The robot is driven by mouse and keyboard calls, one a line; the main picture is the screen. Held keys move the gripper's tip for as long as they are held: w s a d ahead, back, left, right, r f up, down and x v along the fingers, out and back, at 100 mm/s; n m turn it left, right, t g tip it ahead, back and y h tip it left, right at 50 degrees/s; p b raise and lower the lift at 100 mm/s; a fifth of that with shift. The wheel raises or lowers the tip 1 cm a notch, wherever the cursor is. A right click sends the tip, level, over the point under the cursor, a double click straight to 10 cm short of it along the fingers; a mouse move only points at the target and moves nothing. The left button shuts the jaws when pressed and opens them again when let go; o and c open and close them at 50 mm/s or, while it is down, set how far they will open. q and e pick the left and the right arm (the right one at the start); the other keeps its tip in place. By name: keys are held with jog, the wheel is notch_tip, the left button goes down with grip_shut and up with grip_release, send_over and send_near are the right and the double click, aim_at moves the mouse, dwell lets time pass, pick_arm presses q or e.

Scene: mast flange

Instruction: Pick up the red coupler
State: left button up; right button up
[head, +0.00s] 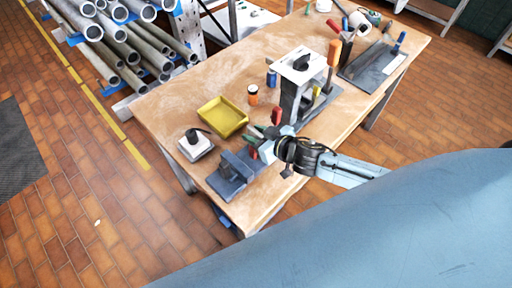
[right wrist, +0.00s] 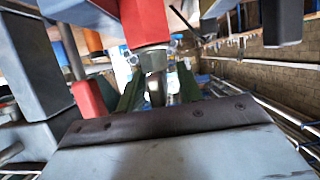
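Two red pieces show near my right gripper (head: 261,133), and I cannot tell for sure which is the coupler. One red block (head: 277,116) stands upright beside the fingertips; a large red block with a grey cylinder below it is at the top of the right wrist view (right wrist: 145,22). A smaller red piece (head: 252,153) sits by the blue-grey vise (head: 232,172); a red piece is at left in the wrist view (right wrist: 90,98). My right gripper's green fingers (right wrist: 158,88) are apart, with the grey cylinder seen between them; contact is unclear. My left gripper is out of view.
The wooden table (head: 176,98) holds a yellow tray (head: 222,117), a white block with a black top (head: 195,145), an orange-and-black can (head: 253,95) and a grey stand with a white top (head: 300,64). Pipes on a rack (head: 120,45) are at back left.

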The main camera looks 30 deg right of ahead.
grip_shut()
jog(key=shift+r, duration=0.1)
dwell(1.1)
